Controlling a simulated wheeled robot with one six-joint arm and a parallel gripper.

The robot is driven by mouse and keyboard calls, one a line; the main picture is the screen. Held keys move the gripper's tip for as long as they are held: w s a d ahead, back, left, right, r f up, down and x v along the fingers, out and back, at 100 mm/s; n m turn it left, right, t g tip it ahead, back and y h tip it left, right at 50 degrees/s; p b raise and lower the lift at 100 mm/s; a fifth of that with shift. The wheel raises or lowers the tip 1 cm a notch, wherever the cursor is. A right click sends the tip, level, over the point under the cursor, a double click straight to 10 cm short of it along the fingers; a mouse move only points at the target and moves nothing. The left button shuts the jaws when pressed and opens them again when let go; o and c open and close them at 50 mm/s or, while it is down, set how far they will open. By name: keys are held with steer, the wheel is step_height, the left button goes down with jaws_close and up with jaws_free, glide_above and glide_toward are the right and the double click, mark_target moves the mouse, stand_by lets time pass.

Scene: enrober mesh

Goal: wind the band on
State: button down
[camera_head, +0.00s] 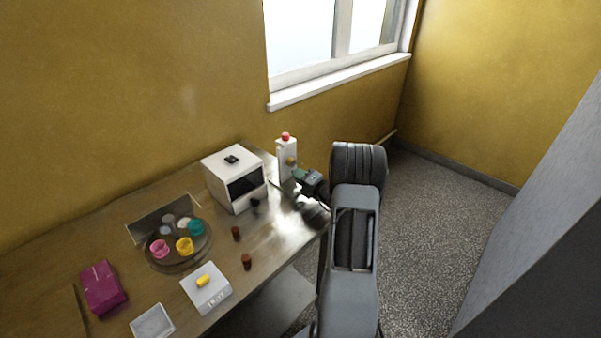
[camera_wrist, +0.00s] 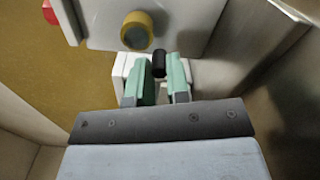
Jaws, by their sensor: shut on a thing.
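A white upright unit (camera_head: 284,165) with a red top button (camera_head: 285,136) and a yellow knob (camera_head: 291,160) stands at the back right of the metal table. In the wrist view the yellow knob (camera_wrist: 137,31) sits on its white face, with the red button (camera_wrist: 49,12) at the upper left. My gripper (camera_head: 299,174), with green fingertips, is at this unit. In the wrist view my gripper (camera_wrist: 160,75) is shut on a small black handle (camera_wrist: 159,63), just below and right of the knob. No band can be made out.
A white box machine (camera_head: 233,180) with a dark front opening stands left of the unit. A round tray (camera_head: 163,267) with several coloured cups, a white scale (camera_head: 219,299) with a yellow piece, a magenta box (camera_head: 103,287), small brown pieces (camera_head: 246,261) and a white tray (camera_head: 137,332) occupy the table.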

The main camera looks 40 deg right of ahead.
steer(key=shift+a+r+m+p, duration=0.1)
steer(key=shift+m+p, duration=0.25)
steer(key=shift+m, duration=0.25)
steer(key=c, duration=1.1)
jaws_free()
steer(key=shift+s, duration=0.1)
steer(key=s, duration=0.4)
steer(key=s+d+b, duration=0.1)
steer(key=s, duration=0.4)
steer(key=s+d, duration=0.1)
steer(key=s, duration=0.3)
steer(key=shift+s+d+b, duration=0.2)
steer(key=shift+s+b, duration=0.05)
steer(key=shift+b, duration=0.1)
